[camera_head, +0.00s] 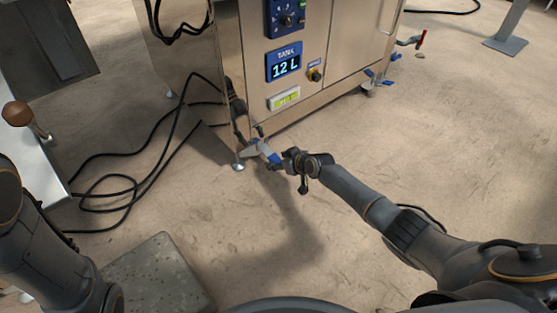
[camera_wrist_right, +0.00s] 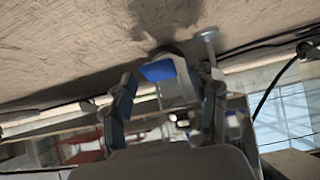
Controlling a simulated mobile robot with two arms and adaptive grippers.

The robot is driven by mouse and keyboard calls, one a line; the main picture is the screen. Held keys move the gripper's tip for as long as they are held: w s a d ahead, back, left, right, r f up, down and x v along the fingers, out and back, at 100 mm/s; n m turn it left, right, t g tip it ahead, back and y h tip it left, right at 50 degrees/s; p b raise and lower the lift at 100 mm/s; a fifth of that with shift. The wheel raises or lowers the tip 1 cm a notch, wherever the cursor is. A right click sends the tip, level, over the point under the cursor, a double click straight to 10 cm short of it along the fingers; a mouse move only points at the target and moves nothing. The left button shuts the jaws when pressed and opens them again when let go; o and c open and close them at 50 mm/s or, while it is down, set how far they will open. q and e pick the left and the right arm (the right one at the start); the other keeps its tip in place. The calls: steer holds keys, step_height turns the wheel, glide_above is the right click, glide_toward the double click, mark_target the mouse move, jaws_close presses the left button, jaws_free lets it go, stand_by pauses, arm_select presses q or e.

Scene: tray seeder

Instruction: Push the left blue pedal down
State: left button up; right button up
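The left blue pedal (camera_head: 263,148) sits low at the near left corner of the steel machine, close to the floor. My right gripper (camera_head: 277,161) is at the pedal's near side, and its fingertips overlap the pedal in the head view. In the right wrist view the blue pedal face (camera_wrist_right: 157,71) shows between the two spread fingers of my right gripper (camera_wrist_right: 165,82). The fingers look open; I cannot tell whether they touch the pedal. My left arm is at the lower left, its gripper out of view.
The steel machine (camera_head: 330,55) stands on feet, with a tank display (camera_head: 287,67) reading 12 L. More blue pedals (camera_head: 380,79) are at its far right corner. Black cables (camera_head: 110,187) lie on the floor at left. A grey slab (camera_head: 155,277) lies in front. Floor at right is clear.

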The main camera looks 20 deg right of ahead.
steer(key=shift+r, duration=0.1)
steer(key=v, duration=1.2)
stand_by(0.4)
